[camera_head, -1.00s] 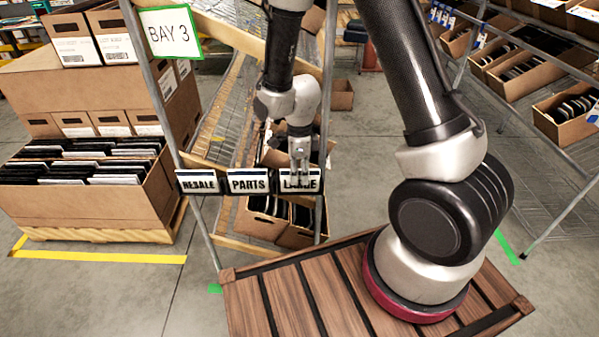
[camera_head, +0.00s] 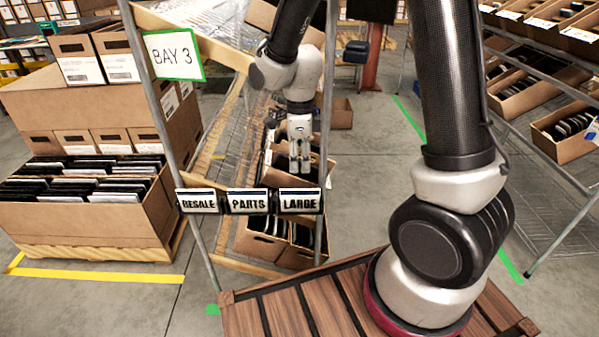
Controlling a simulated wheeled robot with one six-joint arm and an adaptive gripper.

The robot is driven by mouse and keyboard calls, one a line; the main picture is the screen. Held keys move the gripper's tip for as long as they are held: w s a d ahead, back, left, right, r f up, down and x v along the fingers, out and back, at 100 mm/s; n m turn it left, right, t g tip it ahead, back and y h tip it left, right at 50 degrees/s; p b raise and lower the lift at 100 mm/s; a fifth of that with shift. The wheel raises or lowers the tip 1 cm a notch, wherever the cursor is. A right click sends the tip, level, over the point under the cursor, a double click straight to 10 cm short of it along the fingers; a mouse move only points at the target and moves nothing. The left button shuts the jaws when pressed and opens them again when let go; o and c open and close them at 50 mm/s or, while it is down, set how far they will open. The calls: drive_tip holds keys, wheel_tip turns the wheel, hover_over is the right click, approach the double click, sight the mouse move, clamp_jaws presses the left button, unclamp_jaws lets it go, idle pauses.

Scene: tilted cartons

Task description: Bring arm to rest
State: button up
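My arm rises from its round base on the wooden deck at the lower right and bends over toward the rack.
A sloped rack (camera_head: 228,110) marked BAY 3 (camera_head: 173,55) stands behind my gripper, with cartons (camera_head: 268,240) low on it. Its metal post (camera_head: 327,100) is close beside my gripper. A large carton (camera_head: 75,220) stands left; shelves with cartons (camera_head: 565,135) stand right.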

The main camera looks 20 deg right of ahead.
drive_tip(key=shift+r, duration=0.25)
drive_tip(key=s+d+r+n+t, duration=0.2)
drive_tip(key=s+d+r+n, duration=0.5)
drive_tip(key=s+r+n, duration=0.2)
drive_tip(key=s+d+r+n+t, duration=0.2)
drive_tip(key=s+d+r+n, duration=0.6)
drive_tip(key=s+r+n, duration=0.2)
drive_tip(key=r+n, duration=0.1)
drive_tip(key=n, duration=0.1)
drive_tip(key=shift+n+t, duration=0.3)
